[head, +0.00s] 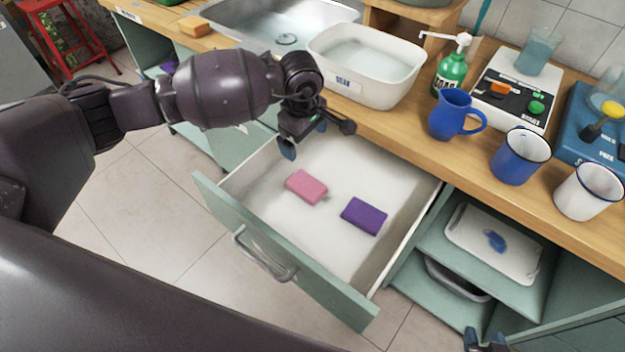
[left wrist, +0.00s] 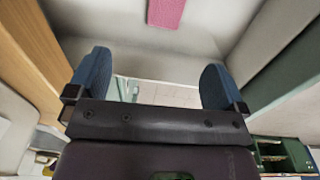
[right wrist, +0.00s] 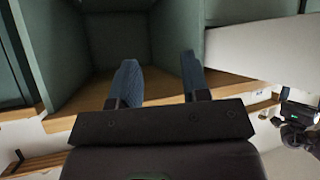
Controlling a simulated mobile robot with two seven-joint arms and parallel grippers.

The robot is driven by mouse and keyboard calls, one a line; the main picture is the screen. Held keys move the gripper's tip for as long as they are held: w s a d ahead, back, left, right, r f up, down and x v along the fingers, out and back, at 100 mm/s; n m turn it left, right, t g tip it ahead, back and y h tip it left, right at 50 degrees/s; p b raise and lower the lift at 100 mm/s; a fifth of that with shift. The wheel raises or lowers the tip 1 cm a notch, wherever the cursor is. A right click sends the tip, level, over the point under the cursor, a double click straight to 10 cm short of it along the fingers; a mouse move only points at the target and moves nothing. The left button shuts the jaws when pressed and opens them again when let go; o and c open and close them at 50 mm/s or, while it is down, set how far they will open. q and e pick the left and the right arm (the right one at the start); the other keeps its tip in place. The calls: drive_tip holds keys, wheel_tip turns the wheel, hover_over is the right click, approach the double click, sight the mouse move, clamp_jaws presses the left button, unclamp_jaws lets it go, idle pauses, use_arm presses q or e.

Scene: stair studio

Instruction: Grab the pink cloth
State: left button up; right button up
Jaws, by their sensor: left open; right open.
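The pink cloth (head: 306,187) is a small folded block lying on the white floor of the open drawer (head: 335,155), in its left part. It also shows at the top of the left wrist view (left wrist: 166,13). My left gripper (head: 318,140) is open and empty above the back left of the drawer, apart from the cloth. Its two blue fingers (left wrist: 157,85) are spread in the left wrist view. My right gripper (head: 485,345) is at the bottom edge of the head view, in front of the open shelves. It is open and empty in the right wrist view (right wrist: 160,82).
A purple cloth (head: 364,216) lies right of the pink one in the drawer. The drawer's front panel with its handle (head: 264,255) stands nearest me. A white basin (head: 367,62), blue pitcher (head: 452,115) and mugs (head: 520,155) stand on the wooden counter.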

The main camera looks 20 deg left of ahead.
use_arm(q)
drive_tip(key=b, duration=0.2)
hover_over(306, 184)
wheel_tip(306, 184, down, 6)
drive_tip(key=shift+g, duration=0.4)
drive_tip(key=f, duration=0.5)
drive_tip(key=shift+s+f+b, duration=0.2)
drive_tip(key=shift+f+b, duration=0.15)
drive_tip(key=shift+f, duration=0.35)
drive_tip(key=f, duration=0.1)
drive_tip(key=f+b, duration=0.1)
drive_tip(key=f, duration=0.2)
drive_tip(key=shift+w+f, duration=0.25)
drive_tip(key=shift+f, duration=0.15)
use_arm(e)
drive_tip(key=shift+g, duration=0.4)
drive_tip(key=f, duration=0.4)
drive_tip(key=shift+s+f, duration=0.4)
use_arm(q)
drive_tip(key=shift+r, duration=0.1)
drive_tip(key=shift+c, duration=0.3)
drive_tip(key=c, duration=0.9)
use_arm(e)
drive_tip(key=shift+d, duration=0.1)
